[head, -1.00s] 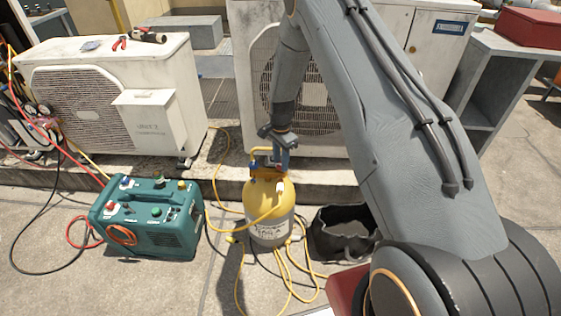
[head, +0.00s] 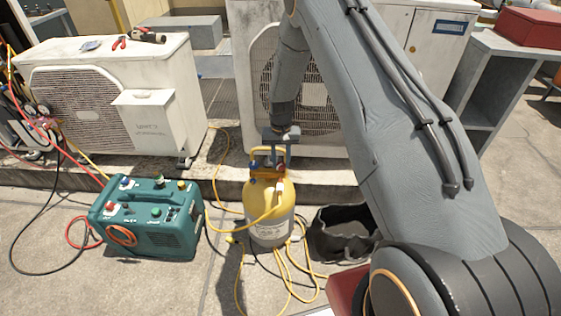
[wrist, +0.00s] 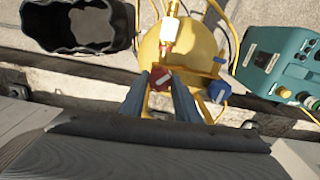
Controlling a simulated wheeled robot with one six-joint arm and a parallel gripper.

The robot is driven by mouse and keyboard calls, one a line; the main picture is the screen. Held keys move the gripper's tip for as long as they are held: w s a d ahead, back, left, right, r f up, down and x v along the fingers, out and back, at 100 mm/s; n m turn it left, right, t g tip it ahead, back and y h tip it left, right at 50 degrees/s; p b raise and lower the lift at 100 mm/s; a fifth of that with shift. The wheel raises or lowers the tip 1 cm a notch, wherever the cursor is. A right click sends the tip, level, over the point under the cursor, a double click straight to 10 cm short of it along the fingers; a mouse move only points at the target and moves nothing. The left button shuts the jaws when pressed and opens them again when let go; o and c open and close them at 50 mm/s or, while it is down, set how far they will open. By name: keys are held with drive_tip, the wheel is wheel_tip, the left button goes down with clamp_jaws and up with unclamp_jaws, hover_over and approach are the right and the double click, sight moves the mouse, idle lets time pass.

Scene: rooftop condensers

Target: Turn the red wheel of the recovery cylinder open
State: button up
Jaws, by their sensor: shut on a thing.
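The recovery cylinder (head: 268,214), yellow on top and grey below, stands upright on the ground in the head view. Its yellow top also shows in the wrist view (wrist: 196,42). The red wheel (wrist: 160,80) sits on its top between my gripper's two fingers. My gripper (wrist: 166,84) is shut on the red wheel, pointing down from above; in the head view my gripper (head: 275,158) largely hides the wheel. A blue wheel (wrist: 219,91) sits beside the red one, outside the fingers. A yellow hose with a brass fitting (wrist: 170,30) joins the cylinder's top.
A teal recovery machine (head: 150,218) stands left of the cylinder. A black open bag (head: 343,234) is close on its right. Yellow hoses (head: 283,268) lie around its base. Condensers (head: 120,92) stand behind on a concrete ledge.

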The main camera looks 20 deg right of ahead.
sight(281, 164)
drive_tip(key=n, duration=0.6)
drive_tip(key=shift+w+r+n, duration=0.1)
drive_tip(key=shift+n, duration=0.2)
idle(0.4)
drive_tip(key=o, duration=1)
drive_tip(key=shift+o, duration=0.2)
drive_tip(key=shift+r, duration=3.85)
